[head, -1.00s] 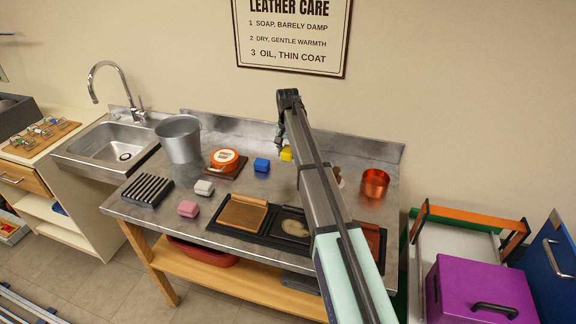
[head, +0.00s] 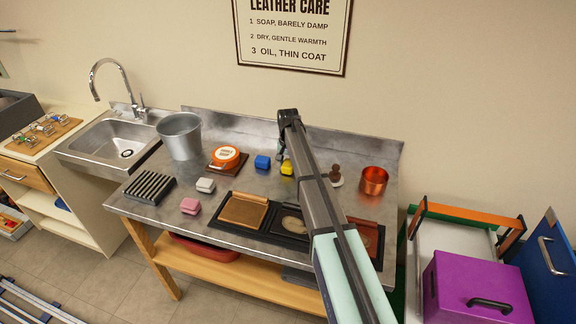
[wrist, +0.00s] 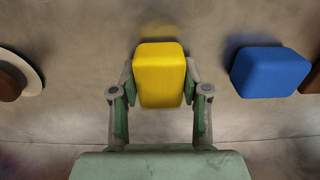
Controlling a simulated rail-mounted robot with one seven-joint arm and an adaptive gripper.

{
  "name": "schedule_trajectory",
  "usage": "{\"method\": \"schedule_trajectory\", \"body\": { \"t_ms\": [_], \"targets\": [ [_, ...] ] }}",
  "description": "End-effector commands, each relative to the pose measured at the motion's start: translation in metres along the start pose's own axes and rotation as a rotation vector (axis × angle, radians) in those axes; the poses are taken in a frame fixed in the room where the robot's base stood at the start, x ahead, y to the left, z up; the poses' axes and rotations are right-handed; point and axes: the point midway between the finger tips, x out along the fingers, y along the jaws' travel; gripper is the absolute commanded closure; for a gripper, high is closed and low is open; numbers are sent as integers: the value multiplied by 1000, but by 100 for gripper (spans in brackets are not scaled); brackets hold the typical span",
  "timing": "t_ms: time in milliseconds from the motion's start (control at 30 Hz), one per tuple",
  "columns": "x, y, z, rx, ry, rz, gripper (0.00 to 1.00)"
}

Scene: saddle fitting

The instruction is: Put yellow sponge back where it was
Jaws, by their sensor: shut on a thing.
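The yellow sponge (wrist: 159,72) sits between the two fingers of my gripper (wrist: 159,98) in the wrist view, and the gripper is shut on it. In the head view the yellow sponge (head: 287,168) shows just beside the arm, at or very near the steel tabletop, right of the blue sponge. I cannot tell whether it touches the table. The fingers of my gripper (head: 282,155) are mostly hidden behind the arm there. The blue sponge (head: 262,162) stands close by, apart from the yellow one; in the wrist view the blue sponge (wrist: 269,72) is at right.
The steel table (head: 225,180) also bears a white sponge (head: 205,185), a pink sponge (head: 190,206), an orange tin (head: 226,157), a bucket (head: 180,137), a ribbed black rack (head: 149,187) and a copper pot (head: 373,181). Leather panels in trays (head: 244,210) lie at the front.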

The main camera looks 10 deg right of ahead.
Motion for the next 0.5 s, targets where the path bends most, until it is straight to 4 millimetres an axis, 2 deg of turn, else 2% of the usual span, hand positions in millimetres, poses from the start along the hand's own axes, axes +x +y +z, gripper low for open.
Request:
{"method": "schedule_trajectory", "body": {
  "t_ms": [100, 133, 200, 500],
  "targets": [
    [3, 0, 0, 0, 0, 0, 87],
    [3, 0, 0, 0, 0, 0, 51],
    [3, 0, 0, 0, 0, 0, 29],
    [2, 0, 0, 0, 0, 0, 29]
  ]
}}
